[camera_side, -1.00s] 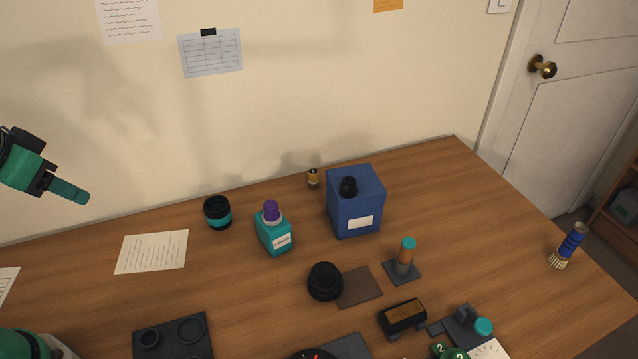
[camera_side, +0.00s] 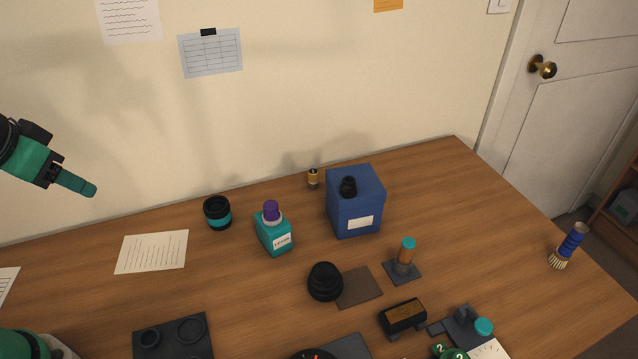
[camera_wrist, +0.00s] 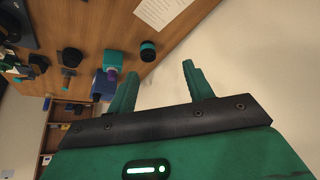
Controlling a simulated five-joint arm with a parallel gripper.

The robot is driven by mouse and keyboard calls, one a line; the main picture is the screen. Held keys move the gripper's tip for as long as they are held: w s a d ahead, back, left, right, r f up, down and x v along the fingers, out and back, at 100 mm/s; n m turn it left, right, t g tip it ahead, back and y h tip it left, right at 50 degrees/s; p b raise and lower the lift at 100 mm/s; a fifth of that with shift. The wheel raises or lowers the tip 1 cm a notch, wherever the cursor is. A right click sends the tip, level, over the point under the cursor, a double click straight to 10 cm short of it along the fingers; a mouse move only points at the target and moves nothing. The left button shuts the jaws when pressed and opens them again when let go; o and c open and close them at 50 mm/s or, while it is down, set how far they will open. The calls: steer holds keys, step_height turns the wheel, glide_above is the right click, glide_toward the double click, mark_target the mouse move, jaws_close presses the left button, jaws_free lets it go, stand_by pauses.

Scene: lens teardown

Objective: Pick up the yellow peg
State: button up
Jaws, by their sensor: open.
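I see no thing that is clearly a yellow peg. My gripper (camera_side: 88,190) is in the air at the far left in the side view, well apart from that cylinder and above the desk. In the wrist view my gripper (camera_wrist: 160,70) shows two green fingers spread apart with nothing between them.
The blue box (camera_side: 345,205), teal bottle (camera_side: 272,236) and black-and-teal ring (camera_side: 217,213) stand along the back. A black lens part (camera_side: 325,282), an orange post (camera_side: 405,256) and a dark tray (camera_side: 172,343) are nearer. The left back desk is clear around a paper sheet (camera_side: 152,251).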

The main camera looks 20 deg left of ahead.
steer(key=w+d+r, duration=0.2)
steer(key=w+d, duration=0.1)
steer(key=w, duration=0.8)
steer(key=h, duration=0.2)
glide_above(312, 172)
steer(key=s+a, duration=0.1)
steer(key=s, duration=0.2)
step_height(312, 172, down, 20)
steer(key=shift+s+r, duration=0.2)
steer(key=shift+r, duration=0.05)
steer(key=shift+a, duration=0.1)
steer(key=shift+a+x, duration=0.2)
steer(key=shift+x, duration=1.05)
steer(key=shift+w+d+f, duration=0.1)
steer(key=shift+d, duration=0.1)
